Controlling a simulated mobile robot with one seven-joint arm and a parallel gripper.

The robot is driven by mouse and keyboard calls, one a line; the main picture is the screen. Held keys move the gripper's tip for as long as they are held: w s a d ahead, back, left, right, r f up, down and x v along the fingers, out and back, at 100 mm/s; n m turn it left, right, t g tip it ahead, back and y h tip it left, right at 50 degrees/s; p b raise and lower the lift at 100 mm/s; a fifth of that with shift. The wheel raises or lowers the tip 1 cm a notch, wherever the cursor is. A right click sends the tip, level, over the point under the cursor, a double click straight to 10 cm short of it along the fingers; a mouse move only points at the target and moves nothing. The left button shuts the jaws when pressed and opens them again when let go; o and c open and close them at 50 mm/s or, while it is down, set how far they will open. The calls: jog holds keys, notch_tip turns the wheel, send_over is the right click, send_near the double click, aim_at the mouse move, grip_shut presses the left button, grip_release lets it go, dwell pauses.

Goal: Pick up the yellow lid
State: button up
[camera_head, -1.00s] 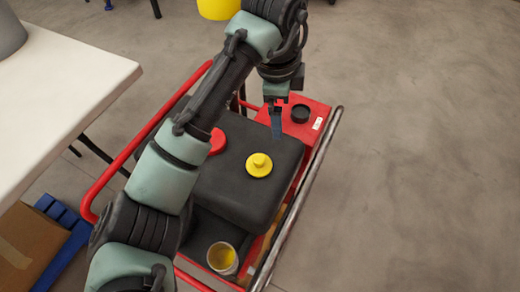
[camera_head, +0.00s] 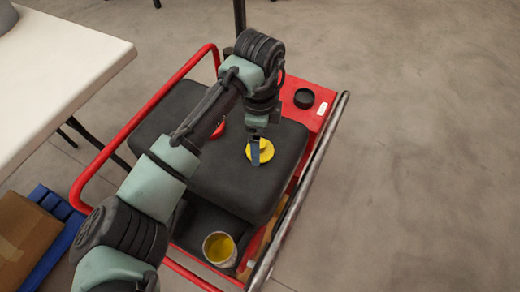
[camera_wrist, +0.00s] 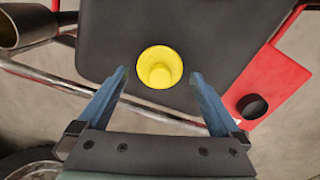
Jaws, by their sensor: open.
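The yellow lid (camera_head: 265,151) is a round disc with a raised knob, lying on top of the black case (camera_head: 225,172). In the wrist view the lid (camera_wrist: 160,68) lies beyond and between the two blue fingers. My gripper (camera_head: 255,160) is open and empty, with its fingers pointing down at the lid. In the wrist view my gripper (camera_wrist: 160,85) has one finger on each side of the lid's near edge. I cannot tell how high the fingertips are above the case. In the head view a finger hides part of the lid.
The case sits on a red cart with raised rails (camera_head: 318,165). An open can with yellow inside (camera_head: 220,249) stands at the cart's near end. A black cap (camera_head: 304,98) lies on a red box (camera_head: 318,112). A white table (camera_head: 60,70) stands at left.

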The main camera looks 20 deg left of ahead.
jog(key=shift+f, duration=0.85)
jog(key=shift+c, duration=0.3)
